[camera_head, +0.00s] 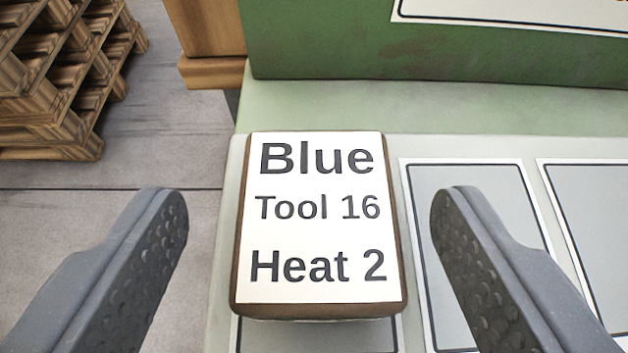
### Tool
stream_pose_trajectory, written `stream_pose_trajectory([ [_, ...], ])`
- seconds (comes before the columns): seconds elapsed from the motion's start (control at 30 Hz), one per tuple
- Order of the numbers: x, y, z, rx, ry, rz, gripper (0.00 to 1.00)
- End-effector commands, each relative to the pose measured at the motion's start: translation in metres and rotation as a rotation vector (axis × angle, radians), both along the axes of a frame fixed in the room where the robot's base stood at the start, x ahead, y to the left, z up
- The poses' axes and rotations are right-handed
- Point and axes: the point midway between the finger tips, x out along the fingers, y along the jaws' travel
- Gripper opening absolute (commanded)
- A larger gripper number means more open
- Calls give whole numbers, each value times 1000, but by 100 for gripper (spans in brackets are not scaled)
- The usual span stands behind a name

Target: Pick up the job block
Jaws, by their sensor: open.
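The job block (318,222) is a brown block with a white label reading "Blue, Tool 16, Heat 2". It rests on the pale green ledge of the machine, at the ledge's left end. My gripper (308,215) is open, with one dark grey finger on each side of the block. There is a visible gap between each finger and the block. The left finger shows over the floor and the right finger over the ledge. The block's underside is hidden.
The ledge (445,120) has outlined grey panels (470,200) to the right of the block. A green machine wall (420,55) rises behind it. Stacked wooden pallets (70,80) stand at the upper left, beside a wooden piece (210,70). The grey floor (170,150) between is clear.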

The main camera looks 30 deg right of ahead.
Motion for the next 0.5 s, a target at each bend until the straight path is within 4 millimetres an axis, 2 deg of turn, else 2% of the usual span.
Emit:
stream_pose_trajectory([
  [0.33,28,-18,-20,1,2,1,67],
  [0.5,34,-21,-23,1,1,1,67],
])
